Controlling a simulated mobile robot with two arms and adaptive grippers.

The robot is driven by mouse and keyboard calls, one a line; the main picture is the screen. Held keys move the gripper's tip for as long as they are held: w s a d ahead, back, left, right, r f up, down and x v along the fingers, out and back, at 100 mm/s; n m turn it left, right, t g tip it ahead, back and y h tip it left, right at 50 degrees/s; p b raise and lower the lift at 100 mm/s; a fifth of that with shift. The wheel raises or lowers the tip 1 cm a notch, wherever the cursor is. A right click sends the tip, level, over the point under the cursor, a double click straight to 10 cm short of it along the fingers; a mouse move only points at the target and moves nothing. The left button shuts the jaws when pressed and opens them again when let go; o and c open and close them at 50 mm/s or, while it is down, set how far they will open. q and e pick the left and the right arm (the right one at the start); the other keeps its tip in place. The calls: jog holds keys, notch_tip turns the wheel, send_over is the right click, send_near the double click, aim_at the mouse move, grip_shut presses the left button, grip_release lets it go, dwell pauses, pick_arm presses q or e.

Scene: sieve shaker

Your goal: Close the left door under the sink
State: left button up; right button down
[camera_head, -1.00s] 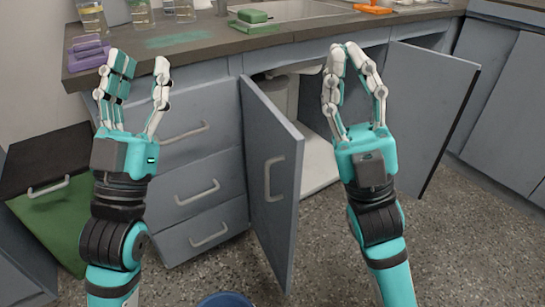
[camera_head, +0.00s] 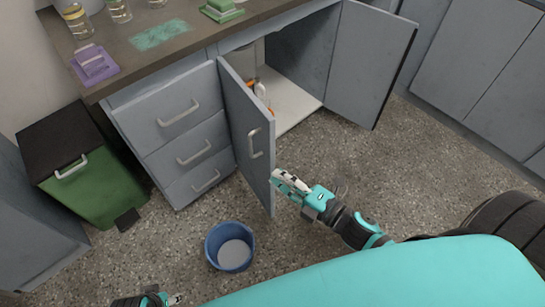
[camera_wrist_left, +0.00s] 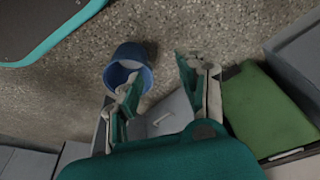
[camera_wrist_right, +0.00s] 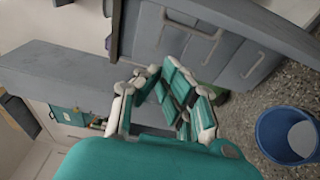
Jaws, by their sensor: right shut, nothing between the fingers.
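The left door (camera_head: 238,125) under the sink is a grey panel with a pale handle (camera_head: 255,143). In the head view it stands swung open, out from the cabinet. My right gripper (camera_head: 280,180) is by the door's outer free edge, low down, with its fingers together and empty; I cannot tell whether it touches the door. Its fingers also meet in the right wrist view (camera_wrist_right: 158,75). My left gripper (camera_head: 172,299) is mostly cut off at the bottom of the head view. In the left wrist view (camera_wrist_left: 155,72) its fingers are spread and empty above the floor.
The right door (camera_head: 368,62) also stands open. A blue bucket (camera_head: 211,250) is on the floor in front of the drawers (camera_head: 180,150). A green bin (camera_head: 95,190) with a pedal stands at the left. Bottles (camera_head: 262,92) stand inside the cabinet. Speckled floor (camera_head: 340,160) lies clear at the right.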

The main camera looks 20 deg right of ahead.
aim_at(267, 151)
pick_arm(q)
jog(key=shift+w+r, duration=0.3)
jog(key=shift+r, duration=0.65)
pick_arm(e)
jog(key=w, duration=0.8)
jog(key=shift+w+a, duration=0.2)
jog(key=shift+w, duration=0.15)
pick_arm(q)
jog(key=shift+s, duration=0.1)
